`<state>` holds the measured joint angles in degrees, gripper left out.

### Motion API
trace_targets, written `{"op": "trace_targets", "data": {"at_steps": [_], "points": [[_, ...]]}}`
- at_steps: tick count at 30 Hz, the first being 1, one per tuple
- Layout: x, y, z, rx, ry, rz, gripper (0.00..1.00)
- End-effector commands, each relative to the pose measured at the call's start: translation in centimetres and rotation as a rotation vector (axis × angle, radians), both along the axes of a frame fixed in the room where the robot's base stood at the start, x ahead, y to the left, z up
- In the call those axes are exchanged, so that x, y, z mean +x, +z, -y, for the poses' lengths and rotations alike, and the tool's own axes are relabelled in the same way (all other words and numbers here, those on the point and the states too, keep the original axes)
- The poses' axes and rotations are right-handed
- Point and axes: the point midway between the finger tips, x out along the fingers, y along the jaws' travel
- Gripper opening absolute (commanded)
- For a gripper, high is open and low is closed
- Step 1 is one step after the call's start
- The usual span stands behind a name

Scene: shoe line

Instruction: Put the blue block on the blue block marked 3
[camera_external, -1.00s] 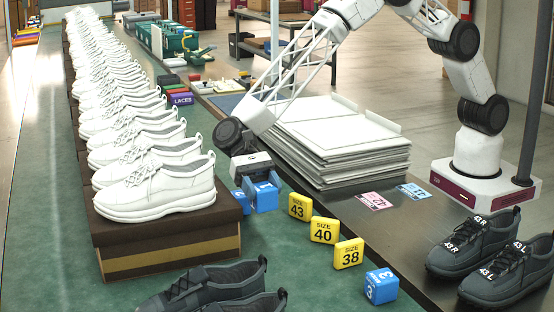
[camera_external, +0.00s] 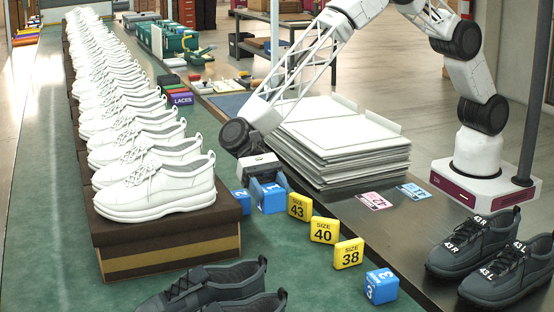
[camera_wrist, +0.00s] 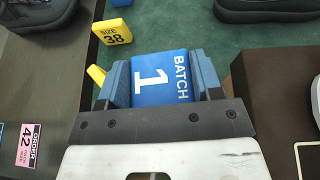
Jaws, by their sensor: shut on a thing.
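My gripper (camera_external: 268,187) is shut on a blue block marked 1 (camera_external: 271,202). In the wrist view the block (camera_wrist: 162,78) sits between the two fingers, its face reading BATCH 1. I cannot tell whether it touches the green mat. Another blue block (camera_external: 242,201) stands just left of the held one; its number is hard to read. The blue block marked 3 (camera_external: 381,286) stands alone at the front right of the mat, its top clear. A blue piece at the top of the wrist view (camera_wrist: 120,2) is cut off.
Yellow blocks for size 43 (camera_external: 299,206), 40 (camera_external: 324,230) and 38 (camera_external: 348,253) stand in a row between my gripper and the block marked 3. A shoebox (camera_external: 165,238) with white shoes is at left. Dark shoes (camera_external: 225,286) lie in front. White sheets (camera_external: 340,140) are stacked behind.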

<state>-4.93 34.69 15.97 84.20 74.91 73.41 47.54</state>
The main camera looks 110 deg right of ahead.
Motion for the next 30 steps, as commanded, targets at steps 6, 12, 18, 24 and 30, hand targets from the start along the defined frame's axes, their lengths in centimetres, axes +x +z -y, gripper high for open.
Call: {"op": "trace_targets", "data": {"at_steps": [6, 12, 18, 24, 30], "points": [[-3.2, 0.5, -4.3, 0.009, -0.003, 0.005, 0.33], [-7.8, 0.9, -9.2, 0.018, -0.013, 0.007, 0.33], [-12.9, 1.1, -13.7, 0.02, -0.026, 0.006, 0.33], [-18.2, 1.1, -17.5, 0.014, -0.038, 0.004, 0.33], [-22.9, 1.0, -20.1, 0.005, -0.049, 0.0, 0.33]]}}
